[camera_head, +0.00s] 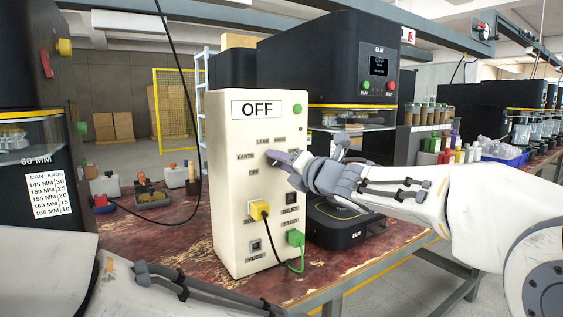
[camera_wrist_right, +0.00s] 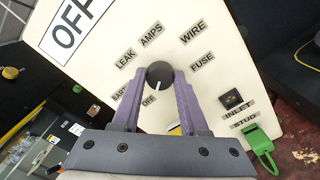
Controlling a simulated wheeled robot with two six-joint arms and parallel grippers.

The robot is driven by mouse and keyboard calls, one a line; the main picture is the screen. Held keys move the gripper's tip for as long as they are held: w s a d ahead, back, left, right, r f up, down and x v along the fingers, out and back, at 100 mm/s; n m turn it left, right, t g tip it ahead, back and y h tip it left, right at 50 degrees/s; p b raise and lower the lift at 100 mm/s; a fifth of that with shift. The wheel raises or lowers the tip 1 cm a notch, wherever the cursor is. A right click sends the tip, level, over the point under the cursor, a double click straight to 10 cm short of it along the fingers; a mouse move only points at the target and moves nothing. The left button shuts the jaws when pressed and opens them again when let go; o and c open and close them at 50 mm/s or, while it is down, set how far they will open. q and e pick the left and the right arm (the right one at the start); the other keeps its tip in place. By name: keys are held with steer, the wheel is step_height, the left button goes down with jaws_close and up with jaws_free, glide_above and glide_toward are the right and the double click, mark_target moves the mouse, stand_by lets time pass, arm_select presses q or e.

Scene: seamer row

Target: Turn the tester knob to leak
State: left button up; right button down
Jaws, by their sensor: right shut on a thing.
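The tester (camera_head: 225,185) is a tall cream box on the table, with a display reading OFF (camera_head: 258,108). Its dark round knob (camera_wrist_right: 159,72) shows in the right wrist view, ringed by labels, with LEAK (camera_wrist_right: 125,58) at upper left. The knob's white mark points down, roughly to the OFF label (camera_wrist_right: 148,100). My right gripper (camera_head: 277,158) reaches in from the right to the panel. In the wrist view its purple fingers (camera_wrist_right: 159,84) are shut on the knob, one on each side. In the head view they hide the knob. My left gripper is out of view.
Yellow (camera_head: 259,209) and green (camera_head: 295,238) plugs sit in the tester's lower face, with cables hanging. A black ELM machine (camera_head: 335,60) stands behind at the right. Boxes and small tools lie on the red worn table (camera_head: 160,240) at the left.

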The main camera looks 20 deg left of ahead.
steer(key=shift+f+m+p, duration=0.2)
steer(key=shift+m+p, duration=5.3)
steer(key=shift+m, duration=4.2)
steer(key=shift+f, duration=0.1)
steer(key=shift+c, duration=2.1)
jaws_free()
steer(key=shift+s+d, duration=0.1)
